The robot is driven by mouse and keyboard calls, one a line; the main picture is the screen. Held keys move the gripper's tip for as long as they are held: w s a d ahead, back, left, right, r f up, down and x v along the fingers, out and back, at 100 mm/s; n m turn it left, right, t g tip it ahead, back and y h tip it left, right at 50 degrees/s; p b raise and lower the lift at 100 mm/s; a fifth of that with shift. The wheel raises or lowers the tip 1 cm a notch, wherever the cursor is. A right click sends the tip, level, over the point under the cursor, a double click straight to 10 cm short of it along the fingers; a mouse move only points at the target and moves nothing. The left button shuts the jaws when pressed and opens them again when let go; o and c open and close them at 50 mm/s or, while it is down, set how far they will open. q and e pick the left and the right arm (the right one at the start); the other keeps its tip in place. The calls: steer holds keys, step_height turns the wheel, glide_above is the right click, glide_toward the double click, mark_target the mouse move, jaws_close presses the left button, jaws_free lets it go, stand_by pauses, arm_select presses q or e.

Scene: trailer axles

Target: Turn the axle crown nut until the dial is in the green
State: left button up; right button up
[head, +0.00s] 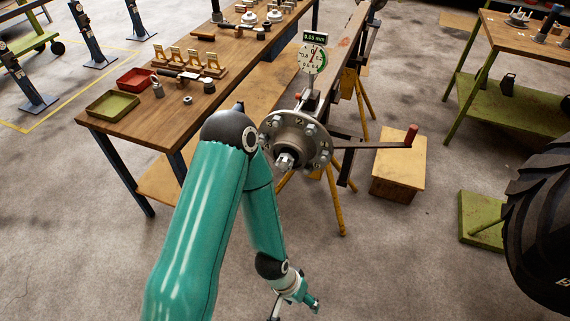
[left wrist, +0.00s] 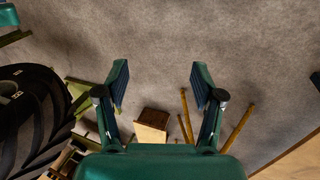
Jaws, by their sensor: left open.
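The crown nut (head: 284,161) sits on the front end of the grey axle hub (head: 312,146), whose round flange carries several bolts. The dial (head: 313,59) stands above the hub, with a display reading 0.05 mm; its needle points roughly upward, but its exact place against the coloured part is too small to tell. My left gripper (head: 296,301) is low in front of the hub, well apart from the nut. In the left wrist view my left gripper (left wrist: 159,82) is open and empty over the grey floor; the nut does not show there. My right gripper is not in view.
A lever with a red handle (head: 411,134) sticks out right of the hub, above a wooden box (head: 398,170). A workbench (head: 130,123) with trays and parts stands left. A large tyre (head: 540,220) is at right. The floor in front of the hub is clear.

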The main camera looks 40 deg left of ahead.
arm_select(q)
steer(key=w+a+f+t+b, duration=0.1)
steer(key=w+a+t+b, duration=0.25)
steer(key=w+b, duration=0.4)
steer(key=m+t+y+b, duration=0.1)
steer(key=t+y+b, duration=0.95)
steer(key=b, duration=1.45)
glide_toward(282, 168)
steer(key=w+a, duration=0.1)
steer(key=w, duration=0.2)
steer(key=w+a+t+h+b, duration=0.1)
steer(key=w, duration=0.2)
steer(key=w+a+f+t+h, duration=0.1)
steer(key=w+a, duration=0.1)
steer(key=w, duration=0.1)
steer(key=shift+w+f, duration=0.15)
steer(key=shift+w, duration=0.05)
steer(key=shift+w+a, duration=0.2)
steer(key=shift+w, duration=0.45)
steer(key=shift+c, duration=0.3)
steer(key=shift+t+h+b, duration=0.3)
steer(key=shift+h, duration=0.05)
steer(key=c, duration=1.1)
